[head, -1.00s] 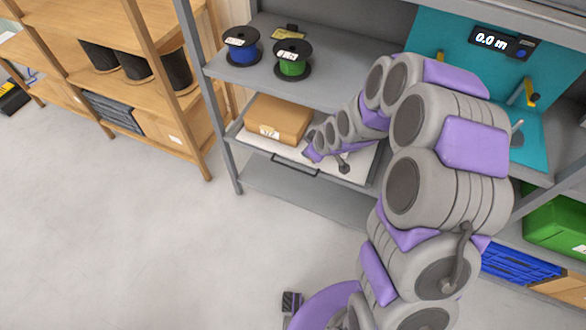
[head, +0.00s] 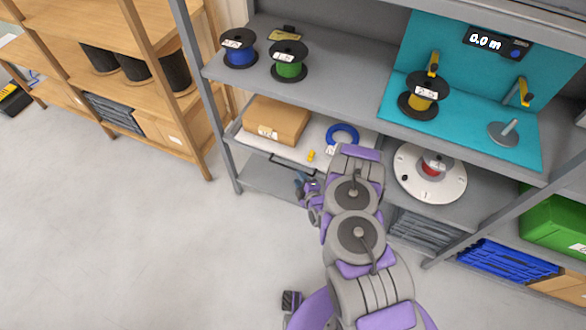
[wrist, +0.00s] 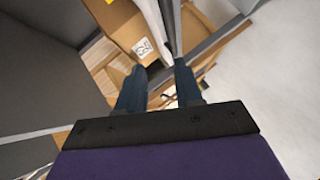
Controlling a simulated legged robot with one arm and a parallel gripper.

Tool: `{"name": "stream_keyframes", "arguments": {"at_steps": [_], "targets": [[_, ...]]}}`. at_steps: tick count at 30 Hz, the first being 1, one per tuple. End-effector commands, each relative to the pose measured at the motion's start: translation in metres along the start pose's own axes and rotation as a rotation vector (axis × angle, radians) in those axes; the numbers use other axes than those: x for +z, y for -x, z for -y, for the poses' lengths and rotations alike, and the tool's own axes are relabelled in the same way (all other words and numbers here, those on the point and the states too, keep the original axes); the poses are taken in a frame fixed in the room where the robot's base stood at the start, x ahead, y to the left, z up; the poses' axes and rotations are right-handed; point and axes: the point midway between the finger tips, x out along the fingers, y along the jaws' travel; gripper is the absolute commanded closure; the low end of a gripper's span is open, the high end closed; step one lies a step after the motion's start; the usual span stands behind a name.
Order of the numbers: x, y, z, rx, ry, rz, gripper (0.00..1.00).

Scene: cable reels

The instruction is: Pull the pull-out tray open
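The pull-out tray (head: 318,138) is a white tray on the lower shelf bay in the head view, with a dark bar handle (head: 283,163) along its front. It carries a cardboard box (head: 275,121), a blue ring-shaped coil (head: 342,134) and a small yellow item (head: 311,155). My gripper (head: 299,181) is low in front of the tray, near the right end of the handle. In the wrist view, its two dark fingers (wrist: 158,80) stand apart, with the labelled box (wrist: 122,25) and the tray's pale front edge beyond. I cannot tell whether the handle lies between the fingers.
A grey shelf post (head: 203,95) stands left of the tray. Blue (head: 239,52) and green (head: 289,65) reels sit above. A yellow reel (head: 421,97) rests on the teal station, and a white disc (head: 430,173) is below. The floor in front is clear.

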Motion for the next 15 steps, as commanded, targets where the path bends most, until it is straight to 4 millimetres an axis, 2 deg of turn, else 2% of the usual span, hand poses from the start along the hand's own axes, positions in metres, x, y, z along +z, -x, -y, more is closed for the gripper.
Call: {"name": "stream_keyframes", "arguments": {"at_steps": [1, 6, 10, 15], "targets": [[0.005, 0.008, 0.015, 0.019, 0.036, -0.004, 0.65], [0.018, 0.034, 0.041, 0.11, 0.149, -0.02, 0.65], [0.025, 0.051, 0.051, 0.158, 0.209, -0.026, 0.65], [0.029, 0.06, 0.055, 0.192, 0.247, -0.031, 0.65]]}}
